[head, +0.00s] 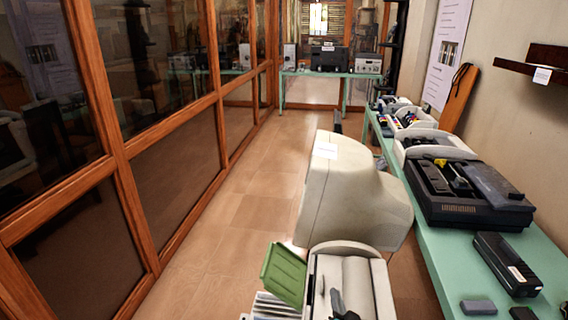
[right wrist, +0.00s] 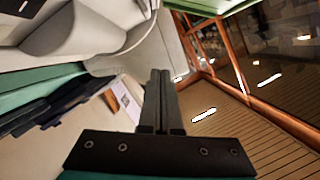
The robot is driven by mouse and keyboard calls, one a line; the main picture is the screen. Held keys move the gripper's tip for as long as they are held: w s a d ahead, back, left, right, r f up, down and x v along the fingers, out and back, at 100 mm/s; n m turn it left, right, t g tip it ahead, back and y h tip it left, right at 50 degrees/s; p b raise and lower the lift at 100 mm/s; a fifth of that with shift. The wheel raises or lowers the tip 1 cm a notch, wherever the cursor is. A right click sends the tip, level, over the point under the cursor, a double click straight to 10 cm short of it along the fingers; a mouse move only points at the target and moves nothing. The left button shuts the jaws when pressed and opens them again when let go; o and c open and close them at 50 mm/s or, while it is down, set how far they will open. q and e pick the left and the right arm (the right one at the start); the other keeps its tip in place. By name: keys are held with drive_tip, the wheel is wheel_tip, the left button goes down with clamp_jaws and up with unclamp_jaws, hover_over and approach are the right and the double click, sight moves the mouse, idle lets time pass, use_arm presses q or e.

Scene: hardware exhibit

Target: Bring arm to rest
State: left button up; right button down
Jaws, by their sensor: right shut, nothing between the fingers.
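My right gripper (head: 337,300) shows as a small dark shape at the bottom edge of the head view, in front of a pale open machine. In the right wrist view its two dark fingers (right wrist: 158,100) lie together along their length, with nothing between them. The dark mount (right wrist: 160,152) with screws is behind them. The fingers appear to touch nothing. My left gripper is not in view.
A bulky beige machine (head: 350,190) stands ahead. A green flap (head: 285,272) rises near the front. The green table (head: 440,255) along the right wall carries dark cases. Wood-framed glass (head: 125,165) lines the left. The tiled floor (head: 235,210) between is clear.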

drive_tip(key=s+r+n+g, duration=0.2)
drive_tip(key=s+n+g, duration=0.15)
drive_tip(key=s, duration=0.65)
drive_tip(key=s+r+n+g+y, duration=0.1)
drive_tip(key=s+r+n+g, duration=0.3)
drive_tip(key=s, duration=0.7)
drive_tip(key=s+n+g, duration=0.3)
drive_tip(key=s+g, duration=0.2)
drive_tip(key=s, duration=0.5)
wheel_tip(320, 180, down, 30)
drive_tip(key=s+r+b, duration=0.1)
drive_tip(key=s+b, duration=0.1)
drive_tip(key=b, duration=0.5)
use_arm(q)
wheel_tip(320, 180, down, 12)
drive_tip(key=b, duration=0.5)
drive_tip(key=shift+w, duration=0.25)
use_arm(e)
drive_tip(key=s+d+f+g, duration=0.2)
drive_tip(key=s+f, duration=1.3)
drive_tip(key=f, duration=0.3)
drive_tip(key=shift+f, duration=0.4)
drive_tip(key=shift+s, duration=0.1)
